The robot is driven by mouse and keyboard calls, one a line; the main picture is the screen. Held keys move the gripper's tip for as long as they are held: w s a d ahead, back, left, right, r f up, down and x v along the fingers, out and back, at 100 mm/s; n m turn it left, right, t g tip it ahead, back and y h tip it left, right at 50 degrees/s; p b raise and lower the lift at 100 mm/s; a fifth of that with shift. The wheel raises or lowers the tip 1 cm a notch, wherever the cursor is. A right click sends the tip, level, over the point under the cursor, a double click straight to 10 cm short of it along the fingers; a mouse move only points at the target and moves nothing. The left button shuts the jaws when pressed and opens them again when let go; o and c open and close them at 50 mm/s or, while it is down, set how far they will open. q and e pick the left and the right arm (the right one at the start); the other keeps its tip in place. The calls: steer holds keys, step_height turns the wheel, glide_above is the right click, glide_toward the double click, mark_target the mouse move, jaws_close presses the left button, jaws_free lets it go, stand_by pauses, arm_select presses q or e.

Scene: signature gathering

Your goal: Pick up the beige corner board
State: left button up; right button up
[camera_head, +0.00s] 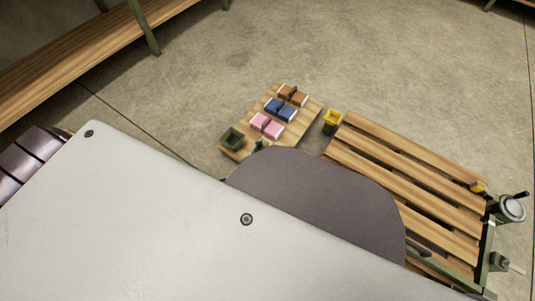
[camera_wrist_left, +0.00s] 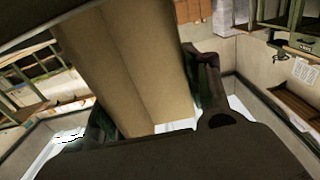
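The beige corner board (camera_wrist_left: 125,65) shows in the left wrist view as a tall tan board with a long crease down its length. The dark gripper fingers stand wide apart, one along each side of the board, with no gap visible between fingers and board. I take the gripper as shut on it. The board's upper end runs out of the frame. In the head view I cannot make out either gripper or the beige board. My right gripper is not seen.
In the head view, a pale grey panel with round fasteners (camera_head: 150,210) and a grey rounded shape (camera_head: 310,200) block the lower part. Concrete floor (camera_head: 400,70) is clear behind.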

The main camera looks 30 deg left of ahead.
arm_select(q)
steer(key=c, duration=0.3)
steer(key=shift+c, duration=0.2)
steer(key=shift+r, duration=0.2)
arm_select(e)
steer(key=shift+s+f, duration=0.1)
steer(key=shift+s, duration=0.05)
arm_select(q)
steer(key=shift+r+p, duration=0.15)
steer(key=shift+p, duration=0.15)
step_height(320, 180, up, 6)
steer(key=p, duration=0.4)
step_height(320, 180, up, 2)
steer(key=shift+r+p, duration=0.1)
steer(key=shift+p, duration=0.6)
steer(key=shift+r+p, duration=0.35)
steer(key=shift+r, duration=0.2)
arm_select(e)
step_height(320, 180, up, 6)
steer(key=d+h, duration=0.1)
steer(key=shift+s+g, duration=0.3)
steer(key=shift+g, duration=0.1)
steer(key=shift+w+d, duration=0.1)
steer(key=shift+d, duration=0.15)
